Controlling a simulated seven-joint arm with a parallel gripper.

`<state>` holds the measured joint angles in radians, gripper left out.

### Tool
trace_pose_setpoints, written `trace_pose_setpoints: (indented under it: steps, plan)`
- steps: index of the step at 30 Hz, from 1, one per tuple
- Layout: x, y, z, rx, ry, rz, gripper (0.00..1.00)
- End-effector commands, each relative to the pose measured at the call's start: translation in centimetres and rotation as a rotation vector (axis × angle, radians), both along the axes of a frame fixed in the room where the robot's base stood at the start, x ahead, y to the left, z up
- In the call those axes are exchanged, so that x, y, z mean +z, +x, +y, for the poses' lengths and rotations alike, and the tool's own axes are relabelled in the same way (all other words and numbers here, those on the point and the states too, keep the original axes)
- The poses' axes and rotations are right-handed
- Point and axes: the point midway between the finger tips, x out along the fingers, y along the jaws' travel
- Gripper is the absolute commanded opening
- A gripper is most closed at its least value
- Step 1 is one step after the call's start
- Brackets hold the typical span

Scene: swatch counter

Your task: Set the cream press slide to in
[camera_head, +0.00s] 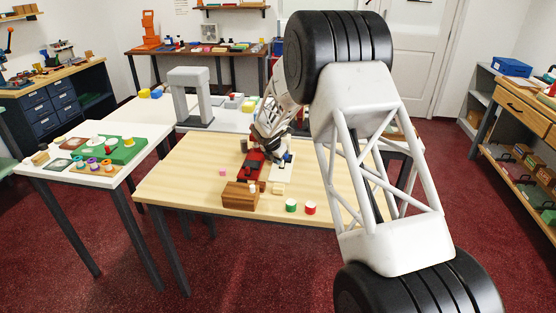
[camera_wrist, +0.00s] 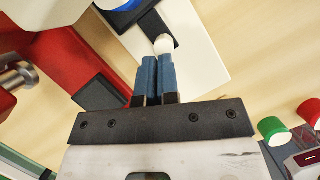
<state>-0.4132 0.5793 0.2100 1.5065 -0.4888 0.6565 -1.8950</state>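The cream press (camera_head: 282,172) stands on the wooden table, to the right of a red press (camera_head: 250,165). In the wrist view its cream base (camera_wrist: 205,60) carries a dark slide track (camera_wrist: 150,22) with a round white knob (camera_wrist: 163,44) at the near end of the track. My gripper (camera_wrist: 160,60) has its two blue fingers side by side with hardly any gap. Their tips are right at the knob, on its near side; whether they touch it I cannot tell. In the head view my arm covers part of the press and the fingers are too small to read.
The red press body (camera_wrist: 50,65) is close on the left in the wrist view. A green-topped spool (camera_head: 291,205) and a red-topped spool (camera_head: 310,208) stand near the table's front edge. The table's left part is mostly clear.

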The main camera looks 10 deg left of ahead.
Motion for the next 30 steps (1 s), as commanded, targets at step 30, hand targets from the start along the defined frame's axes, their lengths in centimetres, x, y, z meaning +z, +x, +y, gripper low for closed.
trace_pose_setpoints:
  steps: [30]
  plan:
    - [8.8,-6.3,3.2,0.0,0.0,0.0,0.0]
